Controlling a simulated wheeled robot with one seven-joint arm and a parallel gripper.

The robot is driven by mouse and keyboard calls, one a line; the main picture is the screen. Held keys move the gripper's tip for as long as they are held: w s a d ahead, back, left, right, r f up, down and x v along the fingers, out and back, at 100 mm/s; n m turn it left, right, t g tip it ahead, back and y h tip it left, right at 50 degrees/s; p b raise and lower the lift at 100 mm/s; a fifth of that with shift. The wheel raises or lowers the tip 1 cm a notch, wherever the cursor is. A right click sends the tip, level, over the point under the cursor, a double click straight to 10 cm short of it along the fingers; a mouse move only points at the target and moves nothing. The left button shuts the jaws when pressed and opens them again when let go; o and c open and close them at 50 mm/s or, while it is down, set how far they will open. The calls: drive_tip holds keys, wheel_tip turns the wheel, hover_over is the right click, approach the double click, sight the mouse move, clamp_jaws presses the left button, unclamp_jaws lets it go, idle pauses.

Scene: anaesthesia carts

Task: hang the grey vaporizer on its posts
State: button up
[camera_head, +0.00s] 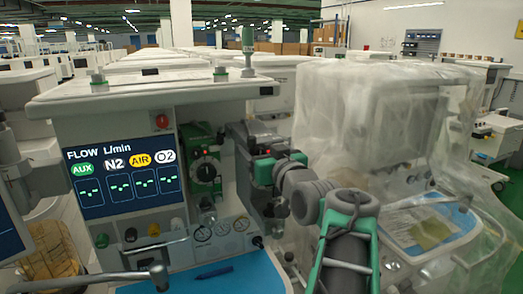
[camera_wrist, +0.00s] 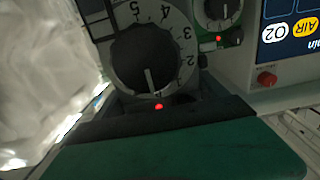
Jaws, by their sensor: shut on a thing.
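My gripper (camera_head: 264,168) is shut on the grey vaporizer (camera_head: 243,178), at the right of the machine's front in the head view. The vaporizer looks upright, just right of a mounted green vaporizer (camera_head: 204,168). My arm and gripper cover much of it. In the wrist view, which is upside down, its numbered dial (camera_wrist: 146,55) with a red light fills the middle, beyond the dark and green gripper parts (camera_wrist: 165,125). The green vaporizer's dial (camera_wrist: 219,10) is at the top right there. The posts are hidden, so I cannot tell whether the vaporizer is seated on them.
The machine's flow screen (camera_head: 120,170) is at left, with gauges and a blue work surface (camera_head: 215,277) holding a pen below. A plastic-covered machine (camera_head: 370,120) stands close on the right. A metal bar (camera_head: 120,276) crosses the front left.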

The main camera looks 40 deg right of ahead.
drive_tip(key=shift+s+r, duration=0.1)
drive_tip(key=shift+r, duration=0.2)
drive_tip(key=shift+s+f+b, duration=0.15)
drive_tip(key=shift+f+b, duration=0.1)
drive_tip(key=shift+b, duration=0.5)
drive_tip(key=x, duration=0.4)
drive_tip(key=shift+a+r, duration=0.1)
drive_tip(key=shift+r, duration=0.15)
drive_tip(key=shift+x, duration=5.05)
drive_tip(key=shift+s+b, duration=0.1)
drive_tip(key=shift+b, duration=0.9)
